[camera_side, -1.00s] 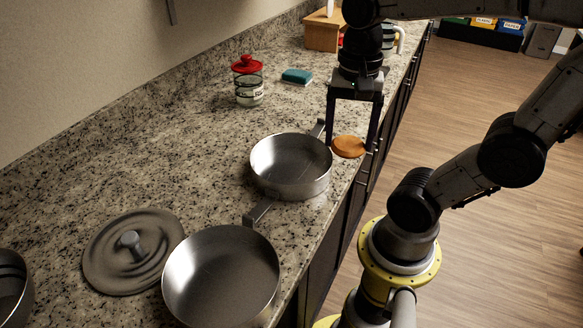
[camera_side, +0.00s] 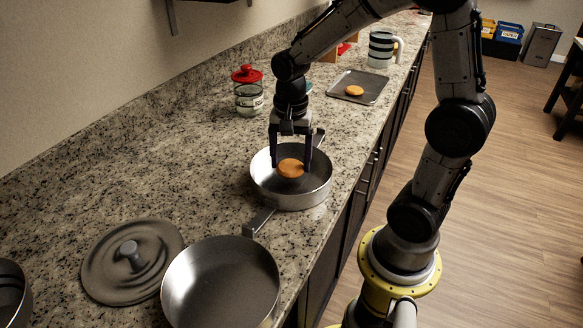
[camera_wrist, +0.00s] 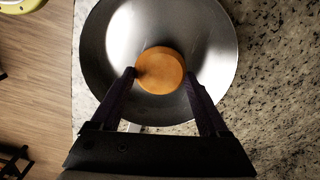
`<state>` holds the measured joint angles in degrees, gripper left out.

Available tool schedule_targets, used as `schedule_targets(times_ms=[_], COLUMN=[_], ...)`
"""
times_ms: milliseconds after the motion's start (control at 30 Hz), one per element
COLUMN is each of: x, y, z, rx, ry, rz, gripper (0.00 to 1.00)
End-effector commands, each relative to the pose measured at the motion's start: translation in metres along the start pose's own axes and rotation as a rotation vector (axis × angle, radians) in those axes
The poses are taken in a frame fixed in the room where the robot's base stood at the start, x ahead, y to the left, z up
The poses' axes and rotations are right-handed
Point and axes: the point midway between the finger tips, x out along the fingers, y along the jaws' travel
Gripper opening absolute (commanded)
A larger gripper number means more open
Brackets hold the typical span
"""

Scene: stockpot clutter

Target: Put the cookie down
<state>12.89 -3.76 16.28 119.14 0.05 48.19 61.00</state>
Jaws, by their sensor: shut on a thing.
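An orange-brown round cookie (camera_side: 291,168) is between the fingers of my gripper (camera_side: 291,166), over the inside of the rear steel pan (camera_side: 292,200). The gripper is shut on the cookie and points down. In the wrist view the cookie (camera_wrist: 160,70) has a fingertip at each side, with the pan (camera_wrist: 105,45) all around behind it. I cannot tell whether the cookie touches the pan floor. Another cookie (camera_side: 354,91) lies on a dark square tray (camera_side: 372,96) further back on the counter.
A second steel pan (camera_side: 221,285) and a grey lid (camera_side: 132,260) are in front. A red-lidded jar (camera_side: 248,92) stands behind the rear pan, left. A striped mug (camera_side: 381,48) is beyond the tray.

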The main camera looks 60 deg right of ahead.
Motion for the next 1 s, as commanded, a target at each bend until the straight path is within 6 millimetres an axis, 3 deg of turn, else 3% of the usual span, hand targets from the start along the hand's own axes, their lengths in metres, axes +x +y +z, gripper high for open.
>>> schedule_targets(times_ms=[200, 600, 633, 700, 733, 1000], x=[0.025, 0.029, 0.029, 0.029, 0.029, 0.028], y=[0.002, 0.002, 0.002, 0.002, 0.002, 0.002], z=[0.001, 0.001, 0.001, 0.001, 0.001, 0.001], rx=[0.000, 0.000, 0.000, 0.000, 0.000, 0.000], ry=[-0.002, -0.002, -0.001, -0.001, -0.001, -0.001], rz=[0.004, 0.003, 0.003, 0.002, 0.002, 0.001], gripper=[0.26, 0.26, 0.82, 0.94, 1.00, 1.00])
